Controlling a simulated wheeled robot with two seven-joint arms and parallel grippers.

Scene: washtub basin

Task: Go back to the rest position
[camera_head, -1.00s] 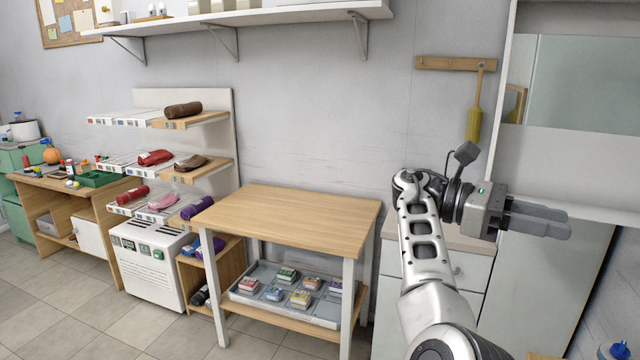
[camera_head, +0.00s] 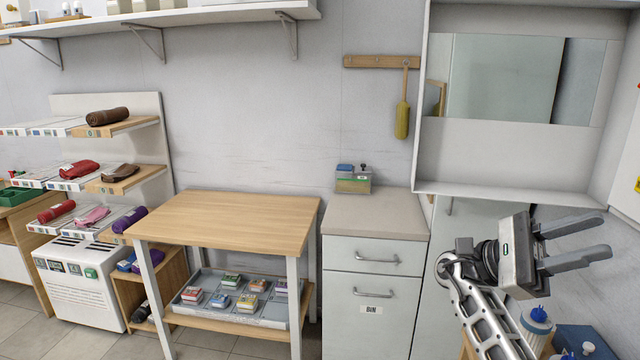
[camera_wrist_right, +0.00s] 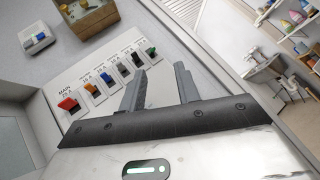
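My right gripper (camera_head: 582,240) is raised at the right side of the head view, in front of the wall by the open white cabinet. Its two grey fingers point right and stand apart, with nothing between them. In the right wrist view the fingers (camera_wrist_right: 160,88) are also apart and empty. Behind them is a pale panel with a row of coloured switches (camera_wrist_right: 105,82); the fingers overlap its right part in the picture, and I cannot tell whether they touch it. My left gripper is not in view.
A bare wooden table (camera_head: 225,222) stands left of a white drawer unit (camera_head: 375,285). The open white cabinet (camera_head: 520,160) hangs beside my right arm. Blue-topped containers (camera_head: 537,318) stand low at the right. Shelves with rolled cloths (camera_head: 107,117) are at the left.

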